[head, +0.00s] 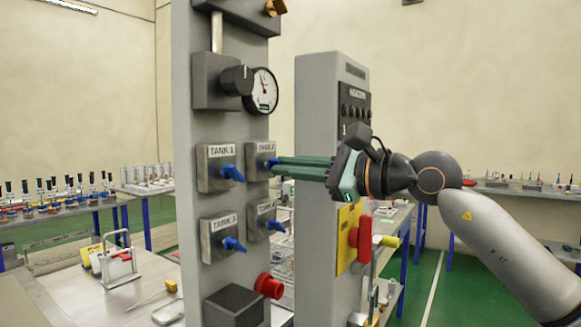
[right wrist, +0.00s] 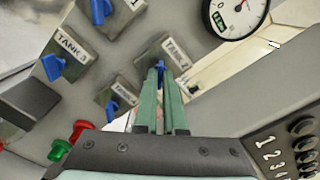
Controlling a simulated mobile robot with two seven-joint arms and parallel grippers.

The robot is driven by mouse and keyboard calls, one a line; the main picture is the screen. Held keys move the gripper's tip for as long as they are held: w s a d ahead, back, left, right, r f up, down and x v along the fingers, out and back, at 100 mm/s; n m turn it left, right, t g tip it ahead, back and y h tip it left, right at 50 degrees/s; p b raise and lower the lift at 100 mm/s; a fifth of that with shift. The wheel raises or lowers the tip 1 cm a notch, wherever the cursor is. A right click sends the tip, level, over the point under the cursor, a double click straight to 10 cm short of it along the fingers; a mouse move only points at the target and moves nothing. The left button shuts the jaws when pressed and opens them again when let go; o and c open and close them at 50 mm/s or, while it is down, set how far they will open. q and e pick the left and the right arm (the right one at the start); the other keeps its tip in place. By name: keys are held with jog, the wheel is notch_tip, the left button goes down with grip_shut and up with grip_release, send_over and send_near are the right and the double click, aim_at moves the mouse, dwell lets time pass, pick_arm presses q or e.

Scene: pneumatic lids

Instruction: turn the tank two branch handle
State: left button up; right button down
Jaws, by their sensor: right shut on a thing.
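The tank two branch handle (head: 269,163) is a blue lever on a grey block labelled TANK 2 (head: 264,147), at the upper right of the valve group on the grey panel. My right gripper (head: 279,165) reaches in from the right, with its green fingers shut on this handle. In the right wrist view the blue handle (right wrist: 160,65) shows between the fingertips (right wrist: 160,74), partly hidden by them. My left gripper is not in view.
The blue handles of tank 1 (head: 232,173), tank 3 (head: 234,244) and the lower right block (head: 274,226) sit close by. A gauge (head: 262,91) and black knob (head: 236,80) are above. A red knob (head: 268,286) is below. A second grey column (head: 316,240) stands at right.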

dwell(0.4)
jog(key=c, duration=1)
grip_release()
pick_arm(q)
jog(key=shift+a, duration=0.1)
pick_arm(e)
jog(key=shift+d, duration=0.1)
pick_arm(q)
jog(key=b, duration=0.1)
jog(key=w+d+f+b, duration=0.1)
jog(key=b, duration=0.1)
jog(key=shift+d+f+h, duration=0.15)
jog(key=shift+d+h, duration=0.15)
pick_arm(e)
jog(key=v, duration=1.2)
jog(key=shift+s, duration=0.15)
